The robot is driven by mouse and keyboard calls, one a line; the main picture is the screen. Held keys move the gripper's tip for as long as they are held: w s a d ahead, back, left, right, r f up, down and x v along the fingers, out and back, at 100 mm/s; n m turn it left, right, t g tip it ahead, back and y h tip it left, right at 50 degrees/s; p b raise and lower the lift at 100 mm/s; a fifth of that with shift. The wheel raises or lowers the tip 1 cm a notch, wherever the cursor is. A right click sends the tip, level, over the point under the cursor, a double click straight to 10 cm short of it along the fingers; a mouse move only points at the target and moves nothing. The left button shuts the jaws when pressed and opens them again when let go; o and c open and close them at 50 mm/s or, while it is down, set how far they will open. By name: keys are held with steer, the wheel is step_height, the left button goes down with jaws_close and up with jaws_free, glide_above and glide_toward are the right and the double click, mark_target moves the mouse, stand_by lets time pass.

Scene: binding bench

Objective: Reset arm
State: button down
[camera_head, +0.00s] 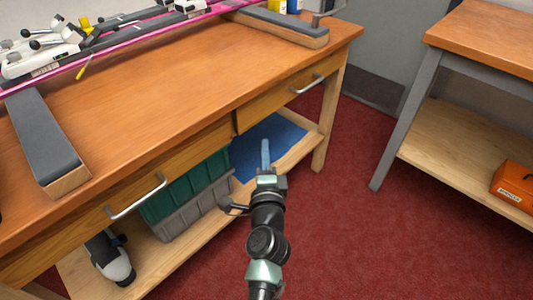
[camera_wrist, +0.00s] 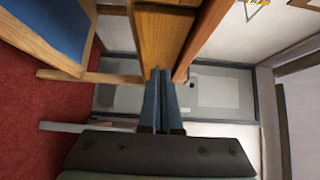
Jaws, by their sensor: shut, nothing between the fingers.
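My arm reaches up from the bottom of the head view, in front of the wooden bench (camera_head: 185,95). My gripper (camera_head: 265,142) is shut and empty, its blue fingers together beside the bench's lower shelf. In the wrist view my gripper (camera_wrist: 160,72) shows its two blue fingers side by side, with nothing held between them. It appears apart from the bench, though the exact gap is hard to tell.
A green crate (camera_head: 185,185) and a blue mat (camera_head: 275,135) are on the lower shelf. A drawer handle (camera_head: 137,197) sticks out at left. Another table (camera_head: 490,40) with an orange box (camera_head: 515,185) below stands right. Red floor lies between.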

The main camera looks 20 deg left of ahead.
steer(key=shift+v, duration=1.2)
steer(key=d+r+n+t, duration=0.2)
steer(key=d+r+n, duration=0.1)
steer(key=r, duration=0.7)
steer(key=d+r+n+t, duration=0.2)
steer(key=d+r+n, duration=0.1)
steer(key=r, duration=0.8)
steer(key=d+r+n+t, duration=0.2)
steer(key=d+r+n, duration=0.1)
steer(key=r, duration=0.7)
steer(key=s+d+r+n+t+h+p, duration=0.2)
steer(key=s+d+r+t+h, duration=0.15)
steer(key=s+d+r, duration=0.55)
steer(key=s+d+r+n+t+h+p, duration=0.2)
steer(key=s+r+h, duration=0.4)
steer(key=r, duration=0.7)
step_height(320, 180, up, 29)
steer(key=y+p, duration=0.1)
steer(key=p, duration=2.7)
steer(key=shift+f, duration=0.2)
